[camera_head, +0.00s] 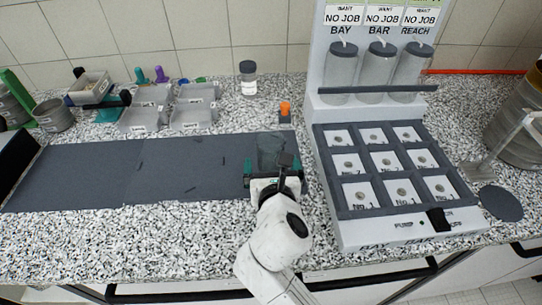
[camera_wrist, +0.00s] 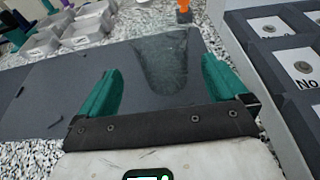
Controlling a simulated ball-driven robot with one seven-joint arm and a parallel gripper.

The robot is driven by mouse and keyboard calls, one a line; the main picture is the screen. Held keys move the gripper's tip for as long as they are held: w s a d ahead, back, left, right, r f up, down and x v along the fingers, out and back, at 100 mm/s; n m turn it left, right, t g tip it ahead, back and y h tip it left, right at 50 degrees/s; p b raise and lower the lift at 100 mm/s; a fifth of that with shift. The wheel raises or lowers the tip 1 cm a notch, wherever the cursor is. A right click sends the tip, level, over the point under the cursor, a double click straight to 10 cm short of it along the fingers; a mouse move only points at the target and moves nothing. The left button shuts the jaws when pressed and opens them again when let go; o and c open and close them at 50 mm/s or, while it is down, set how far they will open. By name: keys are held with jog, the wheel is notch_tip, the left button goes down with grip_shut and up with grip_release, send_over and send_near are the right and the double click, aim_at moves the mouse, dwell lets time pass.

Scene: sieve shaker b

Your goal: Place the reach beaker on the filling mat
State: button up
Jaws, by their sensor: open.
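A clear glass beaker (camera_head: 270,147) stands at the right end of the long dark mat (camera_head: 190,165); no label on it is readable. In the wrist view the beaker (camera_wrist: 165,62) is faint and see-through, just ahead of and between my fingertips. My gripper (camera_head: 274,170) is open, with its teal fingers apart on either side and nothing clamped. The wrist view shows both fingers (camera_wrist: 160,78). A small round dark mat (camera_head: 501,203) lies at the far right. I cannot tell which dark mat is the filling mat.
A white dispenser with three lidded jars (camera_head: 376,75) and a compartment tray (camera_head: 387,170) stands right of my gripper. An orange-topped item (camera_head: 285,112) is behind the beaker. A lidded jar (camera_head: 248,78) and clear trays (camera_head: 195,105) stand behind the long mat, whose left part is mostly clear.

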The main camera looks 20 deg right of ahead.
aim_at(270, 146)
jog(key=shift+x, duration=3.35)
jog(key=shift+s+d, duration=0.1)
jog(key=shift+d, duration=0.05)
jog(key=shift+c, duration=0.3)
jog(key=c, duration=1.1)
jog(key=shift+c, duration=0.2)
